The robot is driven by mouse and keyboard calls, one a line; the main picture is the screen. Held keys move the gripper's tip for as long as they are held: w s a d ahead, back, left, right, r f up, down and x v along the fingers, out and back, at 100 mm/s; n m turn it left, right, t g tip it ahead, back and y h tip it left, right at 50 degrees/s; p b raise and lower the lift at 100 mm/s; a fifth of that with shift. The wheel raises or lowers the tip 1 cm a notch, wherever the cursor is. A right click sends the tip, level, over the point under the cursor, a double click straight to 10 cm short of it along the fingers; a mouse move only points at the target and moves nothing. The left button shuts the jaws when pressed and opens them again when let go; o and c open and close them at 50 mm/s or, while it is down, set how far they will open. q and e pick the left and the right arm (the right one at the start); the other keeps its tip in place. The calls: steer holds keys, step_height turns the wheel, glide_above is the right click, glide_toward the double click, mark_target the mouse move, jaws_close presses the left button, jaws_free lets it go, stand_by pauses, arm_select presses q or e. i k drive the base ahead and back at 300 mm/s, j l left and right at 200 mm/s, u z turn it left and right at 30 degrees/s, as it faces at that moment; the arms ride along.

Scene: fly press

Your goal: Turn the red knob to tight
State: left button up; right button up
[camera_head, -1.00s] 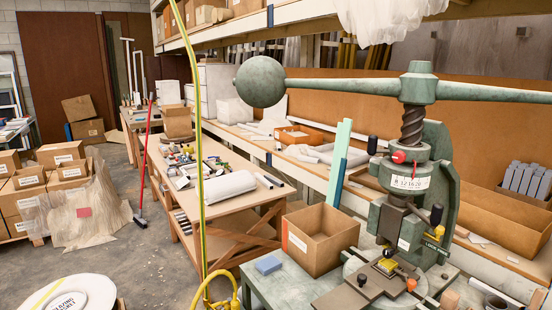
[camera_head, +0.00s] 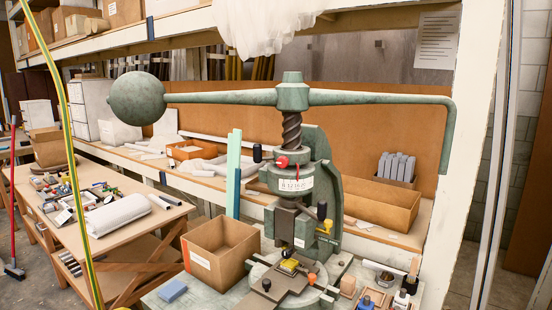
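The green fly press (camera_head: 325,190) stands on a bench at the right of centre, with its long arm and ball weight (camera_head: 137,98) across the top. The red knob (camera_head: 282,161) is small and sits on the front of the press's collar, just below the screw (camera_head: 291,130) and above the white label band. Its tight or loose marking is too small to read. Neither of my grippers shows in the head view.
An open cardboard box (camera_head: 215,250) and a blue block (camera_head: 172,290) are left of the press. Small bottles and blocks (camera_head: 385,290) crowd its right. A yellow-green hose (camera_head: 72,160) hangs at the left. The press arm spans wide overhead.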

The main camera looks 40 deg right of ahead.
mark_target(282, 162)
steer(key=k+l+z, duration=0.1)
steer(key=z, duration=1.05)
